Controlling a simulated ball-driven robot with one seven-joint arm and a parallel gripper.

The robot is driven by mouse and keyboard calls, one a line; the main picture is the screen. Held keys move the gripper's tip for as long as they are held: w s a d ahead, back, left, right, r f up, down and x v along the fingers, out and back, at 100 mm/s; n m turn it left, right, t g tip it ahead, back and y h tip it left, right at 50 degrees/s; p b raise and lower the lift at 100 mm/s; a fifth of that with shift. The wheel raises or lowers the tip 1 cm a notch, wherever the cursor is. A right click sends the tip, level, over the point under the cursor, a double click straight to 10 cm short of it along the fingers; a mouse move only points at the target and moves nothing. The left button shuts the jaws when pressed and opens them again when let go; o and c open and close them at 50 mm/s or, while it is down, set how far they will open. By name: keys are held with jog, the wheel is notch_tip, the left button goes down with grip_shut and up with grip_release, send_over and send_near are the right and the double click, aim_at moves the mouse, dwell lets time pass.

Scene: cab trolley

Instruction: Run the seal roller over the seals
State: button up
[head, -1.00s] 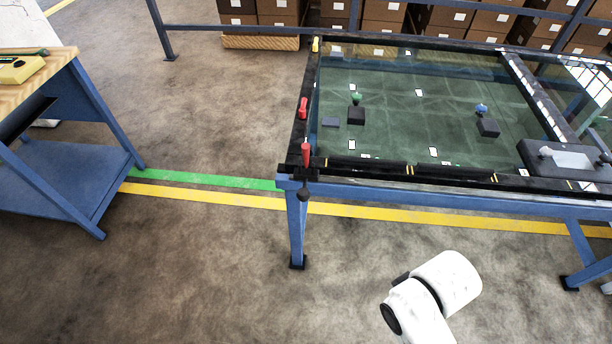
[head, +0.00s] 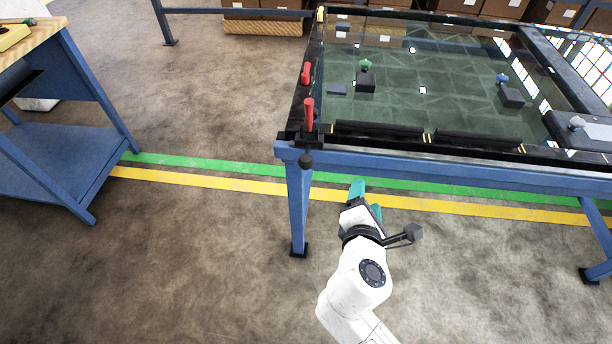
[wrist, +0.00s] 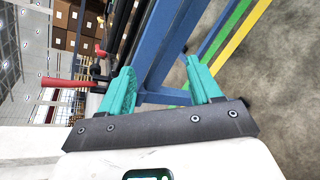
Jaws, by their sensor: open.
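My gripper (head: 366,200) has teal fingers, spread apart and empty. It is in front of and below the near edge of the blue-framed table (head: 440,176). The wrist view also shows my gripper (wrist: 160,78) open beside a blue table leg (wrist: 176,40). Two black seal strips (head: 380,131) (head: 475,143) with yellow end marks lie along the front rail of the glass panel (head: 430,90). A block with a green knob (head: 366,80) and one with a blue knob (head: 511,95) stand on the glass. I cannot tell which thing is the seal roller.
Red-handled clamps (head: 309,115) (head: 306,73) stand on the table's left edge. A grey tray (head: 590,128) sits at the right, partly cut off. A blue workbench (head: 75,150) stands at the left. The floor between bench and table is clear.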

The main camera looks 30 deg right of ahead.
aim_at(307, 168)
jog(key=w+a+n+t+y+b, duration=0.25)
jog(key=w+a+n+t, duration=0.35)
jog(key=a+n, duration=0.45)
jog(key=shift+n+h, duration=0.25)
jog(key=shift+n, duration=0.2)
jog(key=x, duration=0.7)
jog(key=b+x, duration=0.1)
jog(key=x, duration=0.2)
jog(key=shift+w+d, duration=0.2)
jog(key=shift+d, duration=0.2)
grip_shut()
